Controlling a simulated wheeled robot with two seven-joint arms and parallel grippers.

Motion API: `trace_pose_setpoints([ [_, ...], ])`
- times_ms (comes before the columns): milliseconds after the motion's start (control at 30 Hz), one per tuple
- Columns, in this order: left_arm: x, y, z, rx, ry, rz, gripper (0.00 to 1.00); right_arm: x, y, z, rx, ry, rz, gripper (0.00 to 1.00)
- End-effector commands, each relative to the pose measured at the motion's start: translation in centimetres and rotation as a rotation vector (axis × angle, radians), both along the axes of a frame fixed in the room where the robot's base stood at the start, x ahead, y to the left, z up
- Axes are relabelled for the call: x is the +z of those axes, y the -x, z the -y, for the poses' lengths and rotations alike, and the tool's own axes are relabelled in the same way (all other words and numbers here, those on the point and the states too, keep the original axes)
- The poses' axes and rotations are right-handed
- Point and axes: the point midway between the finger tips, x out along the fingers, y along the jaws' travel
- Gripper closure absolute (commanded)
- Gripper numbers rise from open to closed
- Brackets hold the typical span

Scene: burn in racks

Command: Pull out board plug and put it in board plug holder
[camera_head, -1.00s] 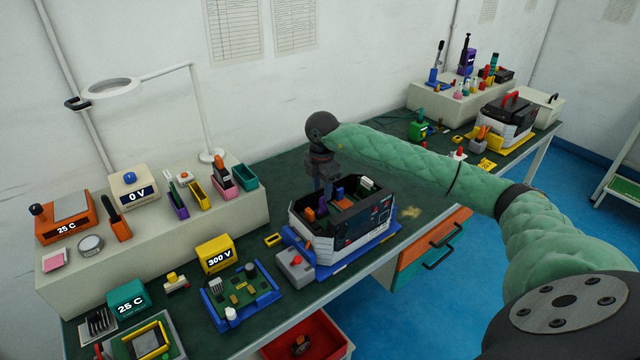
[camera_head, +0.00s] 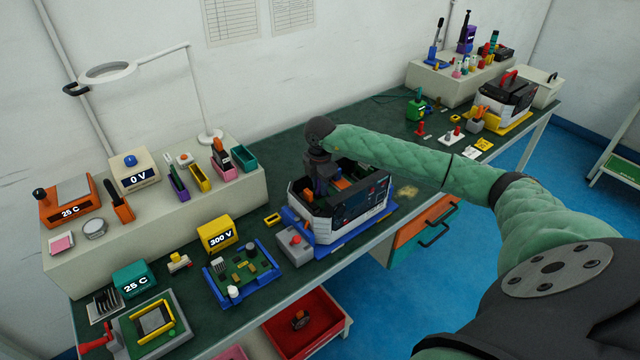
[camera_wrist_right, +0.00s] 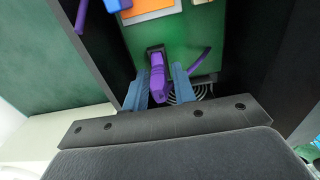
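The purple board plug (camera_wrist_right: 158,76) sits on a green board (camera_wrist_right: 128,40) inside the open case (camera_head: 352,219). Its upper end meets a black socket. My right gripper (camera_head: 322,190) reaches down into the case from above. In the right wrist view its two blue fingers (camera_wrist_right: 160,88) stand on either side of the plug, apart, with narrow gaps beside it. The plug is hidden in the head view. I cannot tell for sure which thing is the board plug holder; a narrow purple bin (camera_head: 179,190) stands on the raised shelf at the left. My left gripper is out of view.
The case walls rise close around my right gripper. A grey box with a red button (camera_head: 295,248) stands beside the case. A blue-framed board (camera_head: 243,273) and a yellow 300 V meter (camera_head: 217,235) are to the left. A red bin (camera_head: 305,325) is below the table edge.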

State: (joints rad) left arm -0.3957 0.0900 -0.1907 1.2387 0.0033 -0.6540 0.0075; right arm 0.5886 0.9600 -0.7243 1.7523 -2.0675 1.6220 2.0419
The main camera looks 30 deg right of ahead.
Motion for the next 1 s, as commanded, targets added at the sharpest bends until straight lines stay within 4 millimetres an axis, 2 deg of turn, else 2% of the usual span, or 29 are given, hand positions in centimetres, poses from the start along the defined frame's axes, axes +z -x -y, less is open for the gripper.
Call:
trace_pose_setpoints([
  [33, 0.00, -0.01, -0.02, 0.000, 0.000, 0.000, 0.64, 0.02, 0.00, 0.01, 0.000, 0.000, 0.000, 0.84],
  [100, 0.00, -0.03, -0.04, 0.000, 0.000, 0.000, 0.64, 0.02, 0.00, 0.01, 0.000, 0.000, 0.000, 0.97],
  [133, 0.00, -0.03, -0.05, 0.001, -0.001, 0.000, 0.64, 0.02, 0.00, 0.01, 0.000, 0.000, 0.000, 1.00],
  [167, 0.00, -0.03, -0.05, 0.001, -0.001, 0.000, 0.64, 0.03, 0.00, 0.01, 0.000, 0.000, 0.000, 1.00],
  [200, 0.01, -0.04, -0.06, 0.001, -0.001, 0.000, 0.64, 0.03, 0.00, 0.01, 0.000, 0.000, 0.000, 0.88],
  [267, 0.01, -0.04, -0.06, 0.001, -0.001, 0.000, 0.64, 0.03, -0.01, 0.01, 0.000, 0.000, 0.000, 1.00],
  [1000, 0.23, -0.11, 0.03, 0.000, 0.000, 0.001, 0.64, 0.60, -0.05, 0.03, 0.000, 0.000, 0.002, 1.00],
])
